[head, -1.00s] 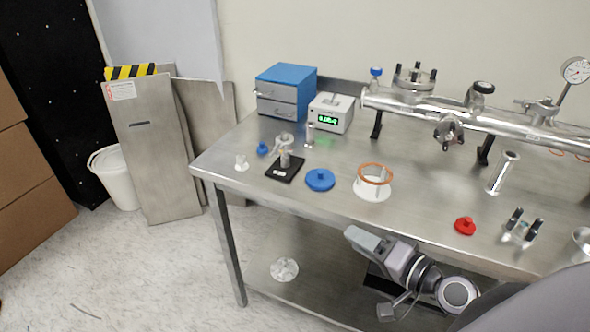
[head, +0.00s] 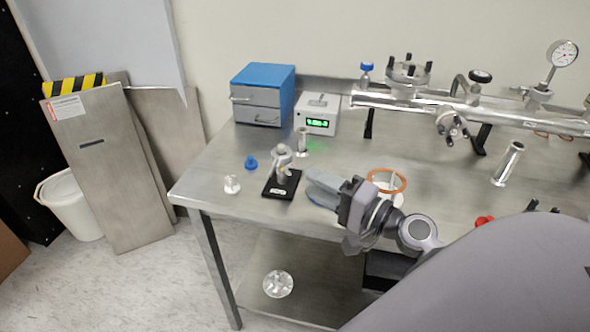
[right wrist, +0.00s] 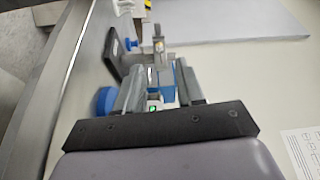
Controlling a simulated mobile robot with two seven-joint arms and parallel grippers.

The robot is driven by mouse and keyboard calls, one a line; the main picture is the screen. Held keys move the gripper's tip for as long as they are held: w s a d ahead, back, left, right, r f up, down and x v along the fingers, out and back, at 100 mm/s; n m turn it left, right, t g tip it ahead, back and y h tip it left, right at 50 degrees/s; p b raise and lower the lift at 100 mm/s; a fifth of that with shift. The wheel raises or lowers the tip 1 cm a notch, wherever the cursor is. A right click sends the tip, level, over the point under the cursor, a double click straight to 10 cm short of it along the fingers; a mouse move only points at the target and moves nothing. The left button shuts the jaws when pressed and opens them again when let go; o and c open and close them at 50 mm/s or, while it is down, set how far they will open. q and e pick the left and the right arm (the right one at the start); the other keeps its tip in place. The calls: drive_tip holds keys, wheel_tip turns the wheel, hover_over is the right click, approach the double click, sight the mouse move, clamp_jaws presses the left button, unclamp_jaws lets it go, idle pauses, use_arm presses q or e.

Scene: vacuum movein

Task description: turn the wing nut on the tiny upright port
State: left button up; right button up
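The tiny upright port (head: 283,172) stands on a small black base (head: 283,189) near the table's left end. A metal clamp (head: 282,152) with its wing nut is around its top; the wing nut's details are too small to tell. My right gripper (head: 317,184) is just right of the base, apart from the port, and partly hides the blue disc. In the right wrist view, my right gripper (right wrist: 159,68) is open and empty, its fingers apart, with the port (right wrist: 159,50) beyond the fingertips and the black base (right wrist: 112,53) to the left. My left gripper is not in view.
A blue drawer box (head: 263,93) and a gauge controller (head: 317,115) stand behind the port. A short metal tube (head: 302,140), a blue knob (head: 251,162) and a white fitting (head: 232,185) stand nearby. A steel manifold (head: 420,108) spans the back right.

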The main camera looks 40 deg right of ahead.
sight(288, 169)
drive_tip(key=shift+p+x, duration=0.65)
drive_tip(key=shift+x, duration=1.9)
clamp_jaws()
